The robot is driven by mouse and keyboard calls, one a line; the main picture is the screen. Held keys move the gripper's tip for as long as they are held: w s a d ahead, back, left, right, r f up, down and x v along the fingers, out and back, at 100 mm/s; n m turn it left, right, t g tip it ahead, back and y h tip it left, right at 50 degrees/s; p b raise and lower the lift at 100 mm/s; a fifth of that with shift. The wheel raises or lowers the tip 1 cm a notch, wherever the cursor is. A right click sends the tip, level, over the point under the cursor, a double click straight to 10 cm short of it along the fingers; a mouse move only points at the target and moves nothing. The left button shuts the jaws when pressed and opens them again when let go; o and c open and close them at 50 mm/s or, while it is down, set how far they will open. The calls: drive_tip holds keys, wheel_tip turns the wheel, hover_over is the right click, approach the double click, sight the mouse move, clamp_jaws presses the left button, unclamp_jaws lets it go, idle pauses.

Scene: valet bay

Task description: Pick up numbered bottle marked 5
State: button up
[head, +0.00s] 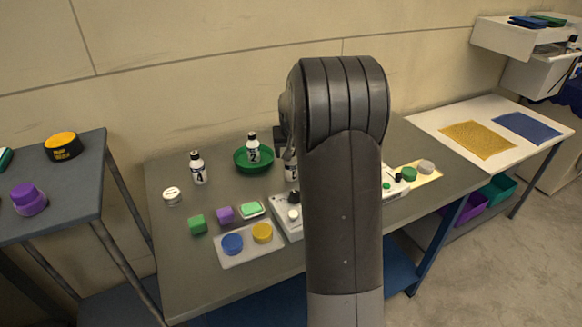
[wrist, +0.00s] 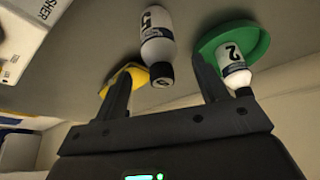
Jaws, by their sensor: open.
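The white bottle marked 5 (wrist: 157,38) shows in the wrist view, upside down in the picture, with its dark cap pointing toward my gripper. My gripper (wrist: 162,75) is open, its two dark fingers apart on either side of the cap in the picture; no contact is visible. In the head view, a bottle partly hidden behind my arm (head: 291,171) stands right of the green bowl; its number is not readable there. Bottle 2 (wrist: 234,68) stands in the green bowl (wrist: 252,40), right of my right finger.
Another numbered bottle (head: 198,168) stands left of the green bowl in the head view. A yellow dish (wrist: 138,76) lies behind my left finger. Blocks and a tray with blue and yellow discs (head: 232,244) occupy the table front. My arm hides the table's middle.

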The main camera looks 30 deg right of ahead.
drive_tip(key=x, duration=0.3)
drive_tip(key=c, duration=1.2)
drive_tip(key=shift+o, duration=0.2)
drive_tip(key=shift+r, duration=0.15)
